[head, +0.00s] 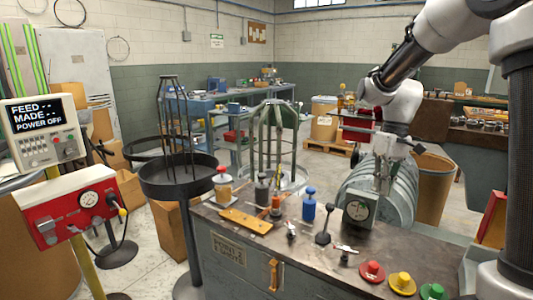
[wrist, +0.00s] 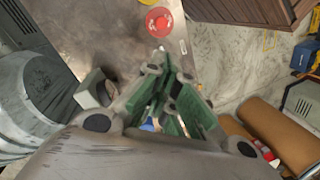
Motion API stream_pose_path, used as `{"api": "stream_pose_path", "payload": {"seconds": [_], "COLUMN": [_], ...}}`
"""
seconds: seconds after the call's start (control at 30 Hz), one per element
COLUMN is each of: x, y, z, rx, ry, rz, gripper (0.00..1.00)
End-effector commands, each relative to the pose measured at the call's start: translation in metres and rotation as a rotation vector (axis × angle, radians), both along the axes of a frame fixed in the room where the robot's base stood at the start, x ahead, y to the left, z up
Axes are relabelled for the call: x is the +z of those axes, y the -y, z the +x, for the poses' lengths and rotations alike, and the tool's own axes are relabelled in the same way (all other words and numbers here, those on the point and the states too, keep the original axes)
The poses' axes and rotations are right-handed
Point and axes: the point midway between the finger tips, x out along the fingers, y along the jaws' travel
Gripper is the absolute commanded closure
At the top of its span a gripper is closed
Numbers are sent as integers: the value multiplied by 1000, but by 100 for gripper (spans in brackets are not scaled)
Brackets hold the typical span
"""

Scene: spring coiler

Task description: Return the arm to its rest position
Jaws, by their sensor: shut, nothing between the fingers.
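My arm (head: 410,60) reaches in from the upper right in the head view and bends down over the workbench. My gripper (head: 383,182) points down behind and above a square dial gauge at the bench's right part. I cannot tell the exact gap between them. In the wrist view my gripper (wrist: 170,108) shows its green-padded fingers drawn together with nothing held. A small blue thing shows past the fingers, too hidden to name.
The bench (head: 230,235) carries bottles, a dial gauge (head: 360,209), a black lever (head: 324,238) and red, yellow and green buttons (head: 403,282). A ribbed grey drum (head: 400,200) stands behind. Wire-cage reels (head: 180,170) and a red control box (head: 75,212) stand left.

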Motion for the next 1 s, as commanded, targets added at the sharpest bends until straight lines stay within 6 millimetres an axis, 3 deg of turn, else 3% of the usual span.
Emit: {"api": "stream_pose_path", "payload": {"seconds": [0.03, 0.23, 0.4, 0.5, 0.63, 0.8, 1.0], "x": [11, 36, 44, 47, 59, 73, 73], "y": [7, 32, 46, 50, 51, 52, 52], "z": [-22, -104, -168, -197, -213, -217, -217], "rx": [-71, -308, -359, -361, -372, -380, -382], "ry": [32, 169, 294, 358, 444, 506, 510], "rz": [-27, -103, -119, -119, -104, -92, -92], "gripper": [100, 100, 100, 100, 100, 100, 100]}}
